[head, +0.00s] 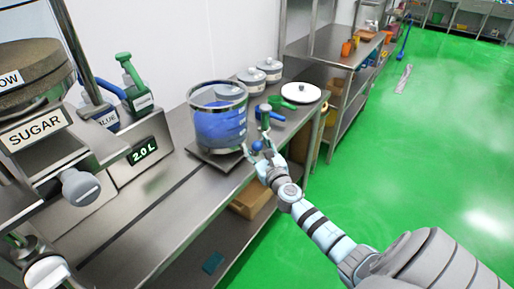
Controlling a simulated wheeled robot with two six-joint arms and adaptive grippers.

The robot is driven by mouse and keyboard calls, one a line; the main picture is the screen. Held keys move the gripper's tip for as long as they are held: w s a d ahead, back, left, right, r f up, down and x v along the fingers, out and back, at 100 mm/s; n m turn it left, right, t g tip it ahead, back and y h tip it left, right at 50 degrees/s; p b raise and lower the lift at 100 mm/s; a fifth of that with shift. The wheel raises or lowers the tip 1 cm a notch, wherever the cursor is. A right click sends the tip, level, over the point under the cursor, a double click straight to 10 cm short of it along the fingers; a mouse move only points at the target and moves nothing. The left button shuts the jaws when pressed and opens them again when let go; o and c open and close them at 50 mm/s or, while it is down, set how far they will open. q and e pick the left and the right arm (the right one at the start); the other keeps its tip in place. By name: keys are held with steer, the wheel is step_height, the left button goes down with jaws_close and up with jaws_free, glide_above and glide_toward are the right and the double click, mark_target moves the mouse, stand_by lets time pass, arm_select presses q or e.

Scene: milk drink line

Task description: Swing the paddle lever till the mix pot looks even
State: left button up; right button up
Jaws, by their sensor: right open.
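The clear mix pot (220,92) stands on a dark square plate on the steel bench and holds blue liquid (218,127). The blue looks mostly uniform, but fine streaks are too small to judge. A small blue ball knob (257,146), seemingly the paddle lever's end, is at the pot's right side. My right gripper (261,152) is open with its fingers close around this knob; I cannot tell whether they touch it. The paddle inside the pot cannot be made out. My left gripper is not in view.
An upright green handle (264,116) stands just behind my gripper. Green floor at right is open.

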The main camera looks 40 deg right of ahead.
steer(key=shift+w+d, duration=0.1)
jaws_close()
stand_by(0.4)
steer(key=shift+s+a+r+m+g+h+p, duration=0.1)
steer(key=shift+s+a+m+g+h+p, duration=0.1)
steer(key=shift+a+m+g+h+p, duration=0.55)
steer(key=a+m+g+h, duration=0.1)
steer(key=a+h, duration=0.1)
steer(key=a+m+g+h, duration=0.1)
steer(key=a+m+h, duration=0.1)
steer(key=h, duration=0.1)
steer(key=shift+s+a+b, duration=0.1)
steer(key=shift+a+b, duration=0.25)
steer(key=shift+a, duration=0.05)
steer(key=shift+w+a+y, duration=0.15)
steer(key=shift+w+a, duration=0.05)
steer(key=shift+a, duration=0.6)
steer(key=shift+w+a+y, duration=0.1)
steer(key=shift+w+a, duration=0.05)
steer(key=shift+a, duration=0.65)
